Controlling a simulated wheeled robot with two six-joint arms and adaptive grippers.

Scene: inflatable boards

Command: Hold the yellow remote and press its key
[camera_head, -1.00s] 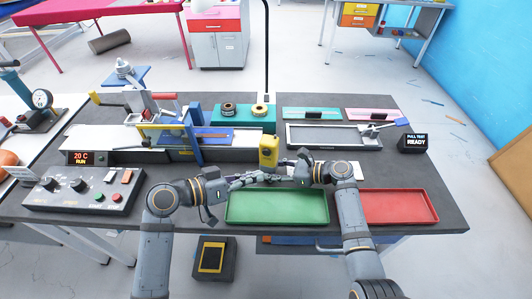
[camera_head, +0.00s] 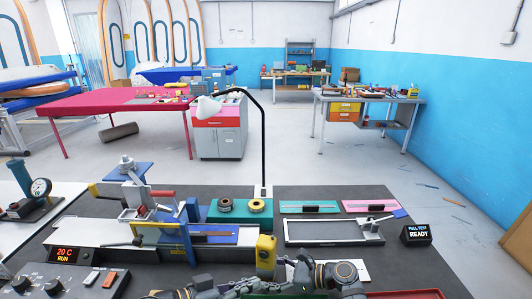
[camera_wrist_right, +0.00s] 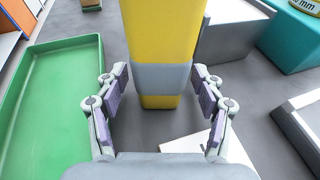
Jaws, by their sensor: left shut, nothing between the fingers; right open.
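The yellow remote (camera_head: 265,252) stands upright near the front of the dark bench in the head view. In the right wrist view the remote (camera_wrist_right: 160,35), yellow with a grey band, reaches down between the fingers of my right gripper (camera_wrist_right: 155,92). The right gripper is open, one finger on each side of the remote, with small gaps showing. In the head view my left gripper (camera_head: 250,286) is shut and empty at the bottom edge, close to the remote and partly mixed with the right fingers. The remote's key cannot be made out.
A green tray (camera_wrist_right: 45,100) lies left in the wrist view. A red tray (camera_head: 405,294) is at the front right. A blue-and-grey clamp fixture (camera_head: 190,235) and a teal block with rolls (camera_head: 240,215) stand behind the remote. A black lamp post (camera_head: 263,140) rises behind.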

